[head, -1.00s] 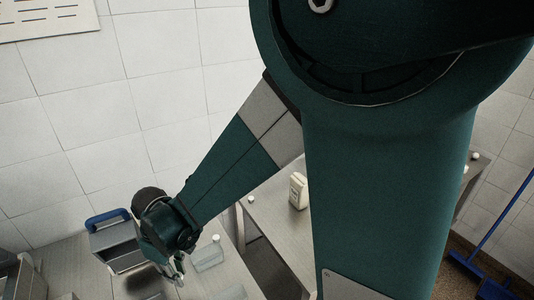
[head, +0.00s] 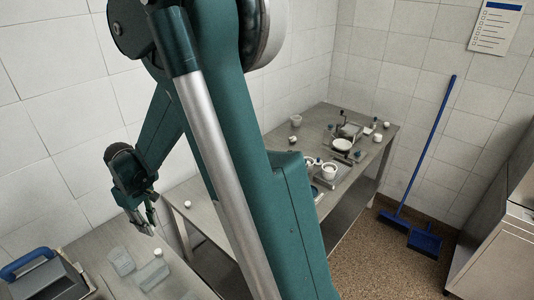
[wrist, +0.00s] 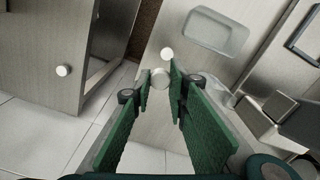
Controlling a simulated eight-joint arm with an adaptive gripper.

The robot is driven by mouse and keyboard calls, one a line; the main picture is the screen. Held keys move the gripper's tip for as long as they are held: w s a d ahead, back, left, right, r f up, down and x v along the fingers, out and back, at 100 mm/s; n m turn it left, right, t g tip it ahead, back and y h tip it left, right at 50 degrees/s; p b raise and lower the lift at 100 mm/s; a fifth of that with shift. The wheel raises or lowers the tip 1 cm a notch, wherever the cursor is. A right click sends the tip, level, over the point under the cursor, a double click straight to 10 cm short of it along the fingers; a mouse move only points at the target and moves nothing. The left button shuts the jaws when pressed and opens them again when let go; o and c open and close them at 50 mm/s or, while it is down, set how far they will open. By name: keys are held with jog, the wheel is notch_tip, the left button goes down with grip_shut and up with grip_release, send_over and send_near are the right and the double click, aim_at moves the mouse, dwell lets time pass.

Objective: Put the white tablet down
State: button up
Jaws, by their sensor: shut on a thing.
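My gripper (head: 150,225) hangs above the far right part of the metal table with the clear baskets. In the wrist view its two green fingers (wrist: 160,80) are shut on a small, round, pale white tablet (wrist: 159,78) at their tips. The tablet cannot be made out clearly in the head view. A second small white round piece (head: 158,252) rests on the table beside the baskets; it also shows in the wrist view (wrist: 167,53), just beyond the held tablet and apart from it.
Clear baskets (head: 122,262) stand on the near table, one also in the wrist view (wrist: 210,32). A blue-handled metal box (head: 52,278) is at left. Across a gap, another table holds a white piece (head: 188,204) near its edge and several items farther back. A blue broom (head: 425,150) leans right.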

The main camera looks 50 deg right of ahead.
jog(key=w+d+r+m+p, duration=0.1)
jog(key=w+d, duration=0.2)
jog(key=d, duration=0.6)
jog(key=w+d+r+m, duration=0.1)
jog(key=w+d+m, duration=0.15)
jog(key=d, duration=0.75)
jog(key=d+m+p, duration=0.1)
jog(key=d+m, duration=0.1)
jog(key=d, duration=2.6)
jog(key=s+d+f+b, duration=0.1)
jog(key=d+f+b, duration=0.1)
jog(key=d+f, duration=0.4)
jog(key=shift+s+d+f, duration=0.15)
jog(key=shift+s+d, duration=0.25)
jog(key=shift+d, duration=0.6)
jog(key=shift+m, duration=0.25)
jog(key=shift+f+b, duration=0.3)
jog(key=shift+f, duration=2.8)
jog(key=shift+f, duration=0.1)
jog(key=shift+f, duration=1.75)
jog(key=shift+f, duration=0.15)
